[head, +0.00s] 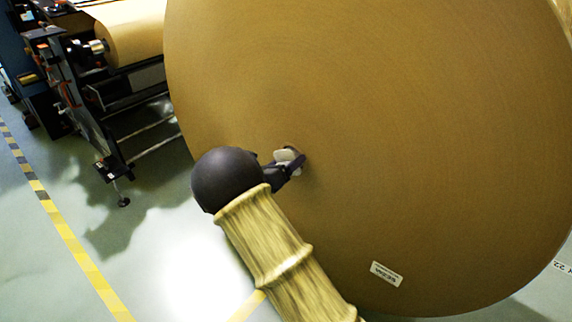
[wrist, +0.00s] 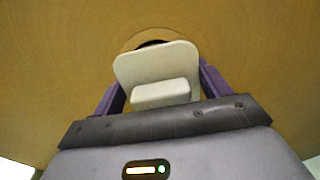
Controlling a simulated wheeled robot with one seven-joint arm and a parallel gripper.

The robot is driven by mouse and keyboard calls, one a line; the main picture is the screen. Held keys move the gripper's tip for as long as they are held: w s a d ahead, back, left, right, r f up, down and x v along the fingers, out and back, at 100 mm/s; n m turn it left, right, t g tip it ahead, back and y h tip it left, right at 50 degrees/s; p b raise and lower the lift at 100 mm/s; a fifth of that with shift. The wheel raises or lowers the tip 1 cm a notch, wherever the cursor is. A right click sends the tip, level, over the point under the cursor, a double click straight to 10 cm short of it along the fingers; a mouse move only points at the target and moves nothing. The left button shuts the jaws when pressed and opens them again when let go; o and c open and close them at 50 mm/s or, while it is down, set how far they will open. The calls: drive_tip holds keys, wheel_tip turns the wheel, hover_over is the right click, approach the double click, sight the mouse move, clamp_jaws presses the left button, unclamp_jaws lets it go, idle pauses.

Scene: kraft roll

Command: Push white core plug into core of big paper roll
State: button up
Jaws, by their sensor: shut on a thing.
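The big paper roll (head: 400,130) is brown and fills most of the head view, its flat round end facing me. The white core plug (wrist: 157,65) has a rounded plate and a block-shaped grip; it also shows in the head view (head: 287,155). My gripper (head: 291,164) is shut on the plug, with a dark finger on each side of the block in the wrist view (wrist: 158,92). The plug is right at the core (wrist: 150,43), whose dark opening and lighter rim show just above the plate. The plate hides most of the opening, and I cannot tell how deep the plug sits.
A machine (head: 75,90) with a smaller paper roll (head: 125,30) stands at the upper left. A label (head: 386,274) is on the big roll's lower face. The pale floor (head: 150,240) with yellow and dark striped tape is open at the lower left.

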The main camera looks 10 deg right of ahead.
drive_tip(key=shift+w, duration=0.15)
drive_tip(key=shift+w+d+r, duration=0.1)
drive_tip(key=shift+d+r, duration=0.05)
drive_tip(key=o, duration=1)
drive_tip(key=shift+d, duration=0.1)
drive_tip(key=shift+o, duration=0.4)
drive_tip(key=shift+d, duration=0.1)
drive_tip(key=p+v, duration=0.3)
drive_tip(key=v, duration=1.5)
drive_tip(key=shift+a+f+p, duration=0.2)
drive_tip(key=shift+a+p, duration=0.05)
drive_tip(key=shift+p, duration=0.15)
drive_tip(key=shift+w+y, duration=0.1)
drive_tip(key=shift+y, duration=0.2)
